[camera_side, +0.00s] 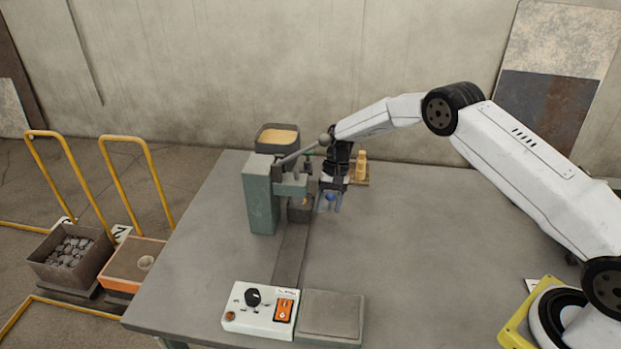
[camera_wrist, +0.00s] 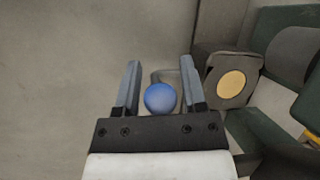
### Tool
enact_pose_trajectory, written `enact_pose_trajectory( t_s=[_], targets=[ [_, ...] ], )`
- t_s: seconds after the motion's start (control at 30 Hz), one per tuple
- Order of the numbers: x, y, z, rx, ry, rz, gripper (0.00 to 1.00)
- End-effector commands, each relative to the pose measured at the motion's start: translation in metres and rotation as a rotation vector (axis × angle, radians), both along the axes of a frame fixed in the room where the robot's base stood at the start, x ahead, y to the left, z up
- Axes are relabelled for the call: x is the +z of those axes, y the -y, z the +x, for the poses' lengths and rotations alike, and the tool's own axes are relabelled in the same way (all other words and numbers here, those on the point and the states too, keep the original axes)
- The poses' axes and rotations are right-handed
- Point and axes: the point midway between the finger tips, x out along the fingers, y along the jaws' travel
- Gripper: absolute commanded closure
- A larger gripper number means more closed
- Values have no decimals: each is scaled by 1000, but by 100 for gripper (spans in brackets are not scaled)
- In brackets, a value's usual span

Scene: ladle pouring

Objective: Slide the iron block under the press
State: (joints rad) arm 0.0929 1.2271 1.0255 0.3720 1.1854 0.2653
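The iron block (camera_side: 299,212) is a dark grey block at the foot of the green press (camera_side: 260,200), below or close to its head; I cannot tell how centred it is. The wrist view shows the block (camera_wrist: 213,88) with a round yellow-orange top (camera_wrist: 231,83), beside the green press parts (camera_wrist: 285,135). A blue ball knob (camera_wrist: 160,98) sits between my gripper's fingers (camera_wrist: 160,80), with a grey bent rod behind it. The fingers stand apart, with visible gaps to the knob. In the side view my gripper (camera_side: 329,204) is just right of the block.
A grey strip (camera_side: 291,255) runs from the press to the front. A control box (camera_side: 260,310) and a grey plate (camera_side: 331,315) lie at the front edge. A sand-filled bin (camera_side: 278,138) and bottle-like yellow object (camera_side: 361,165) stand behind.

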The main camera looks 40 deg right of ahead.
Motion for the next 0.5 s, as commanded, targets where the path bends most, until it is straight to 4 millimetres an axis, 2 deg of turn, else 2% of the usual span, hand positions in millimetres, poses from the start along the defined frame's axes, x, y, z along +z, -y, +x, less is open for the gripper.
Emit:
enact_pose_trajectory(
  t_s=[0.03, 0.13, 0.17, 0.5],
  targets=[
    [0, 0, 0, 0, 0, 0, 66],
    [0, 0, 0, 0, 0, 0, 98],
    [0, 0, 0, 0, 0, 0, 100],
    [1, 1, 0, 0, 0, 0, 100]
  ],
)
